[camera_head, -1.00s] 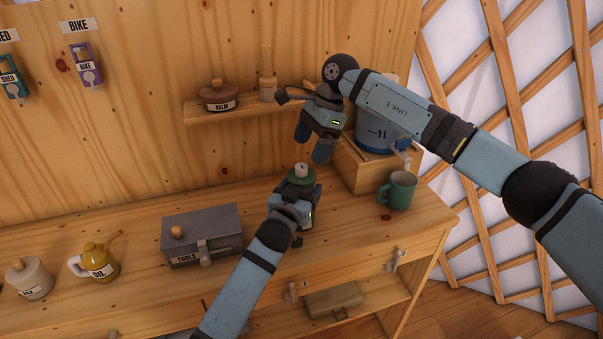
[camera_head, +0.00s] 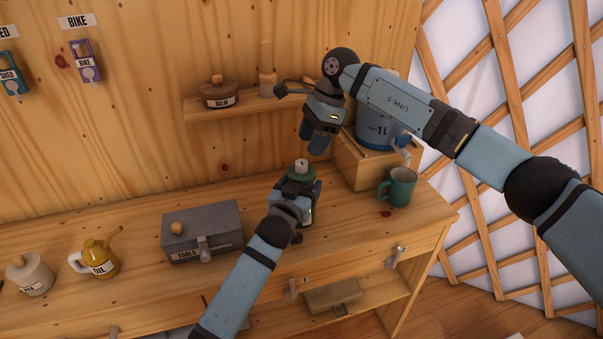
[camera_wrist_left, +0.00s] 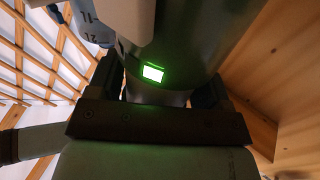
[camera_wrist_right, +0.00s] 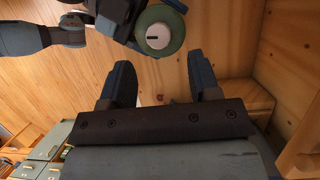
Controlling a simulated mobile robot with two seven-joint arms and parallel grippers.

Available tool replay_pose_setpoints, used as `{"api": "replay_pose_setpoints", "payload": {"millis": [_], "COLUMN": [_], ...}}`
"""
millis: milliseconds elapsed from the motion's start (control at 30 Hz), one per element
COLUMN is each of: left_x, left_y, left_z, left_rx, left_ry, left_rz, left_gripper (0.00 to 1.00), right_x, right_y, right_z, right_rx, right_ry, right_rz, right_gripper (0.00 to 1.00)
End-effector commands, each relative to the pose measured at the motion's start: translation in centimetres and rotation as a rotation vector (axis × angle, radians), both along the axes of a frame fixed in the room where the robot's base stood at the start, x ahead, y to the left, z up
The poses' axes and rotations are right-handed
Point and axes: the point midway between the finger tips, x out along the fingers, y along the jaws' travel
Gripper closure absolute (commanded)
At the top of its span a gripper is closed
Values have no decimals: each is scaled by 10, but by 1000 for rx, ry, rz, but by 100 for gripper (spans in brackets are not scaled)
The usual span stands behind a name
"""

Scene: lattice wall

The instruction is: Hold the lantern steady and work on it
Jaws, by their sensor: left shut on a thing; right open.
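The lantern (camera_head: 301,174) stands upright on the bench, with a green top and a pale knob. My left gripper (camera_head: 299,190) is shut around its body and hides much of it. In the left wrist view the lantern's dark rounded body (camera_wrist_left: 190,50) fills the space between the fingers, beside a bright green-lit window. My right gripper (camera_head: 313,143) is open and empty, pointing down above the lantern without touching it. In the right wrist view the green top (camera_wrist_right: 160,28) and its slotted white knob lie beyond the open fingertips (camera_wrist_right: 160,78).
A green mug (camera_head: 398,188) and a wooden box (camera_head: 362,168) bearing a blue-and-grey container (camera_head: 377,135) are right of the lantern. A grey toolbox (camera_head: 202,232) and yellow oil can (camera_head: 100,259) are left. A shelf (camera_head: 205,112) with a balm pot (camera_head: 221,95) is behind.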

Motion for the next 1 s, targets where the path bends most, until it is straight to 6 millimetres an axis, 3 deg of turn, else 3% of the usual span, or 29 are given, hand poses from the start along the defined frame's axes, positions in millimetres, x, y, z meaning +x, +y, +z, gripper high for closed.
{"api": "replay_pose_setpoints", "payload": {"millis": [300,600,800,1000], "left_x": [0,0,0,0], "left_y": [0,0,0,0], "left_z": [0,0,0,0], "left_rx": [0,0,0,0], "left_ry": [0,0,0,0], "left_rz": [0,0,0,0], "left_gripper": [50,50,50,50], "right_x": [-6,-11,-14,-14], "right_y": [9,18,21,23], "right_z": [-27,-42,-48,-50], "right_rx": [-109,-64,-2,26], "right_ry": [-11,-35,-37,-34], "right_rz": [-569,-1137,-1370,-1451], "right_gripper": [44,44,44,44]}}
